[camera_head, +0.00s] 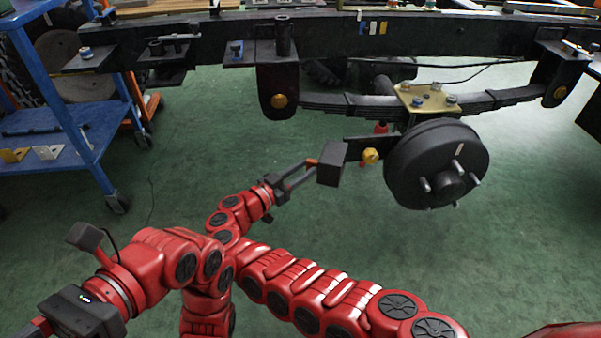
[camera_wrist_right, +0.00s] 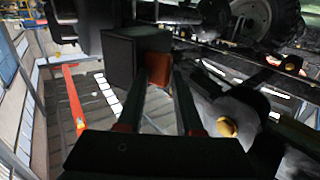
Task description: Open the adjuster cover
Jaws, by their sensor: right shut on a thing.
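My right gripper (camera_head: 309,166) reaches toward the middle of the chassis. Its two long fingers are shut on a small orange piece (camera_head: 312,162), which also shows between the fingertips in the right wrist view (camera_wrist_right: 158,68). The orange piece sits against the left side of a dark box (camera_head: 331,164), which also stands left of the fingertips in the wrist view (camera_wrist_right: 138,50). I cannot tell for certain which part is the adjuster cover. My left gripper is at the lower left edge, its fingers largely cut off by the frame.
A black wheel drum (camera_head: 436,165) with studs hangs right of the box. A yellow knob (camera_head: 370,156) sits between them. The black frame rail (camera_head: 340,37) and leaf spring (camera_head: 350,103) run above. A blue cart (camera_head: 60,110) stands at left. The green floor is open.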

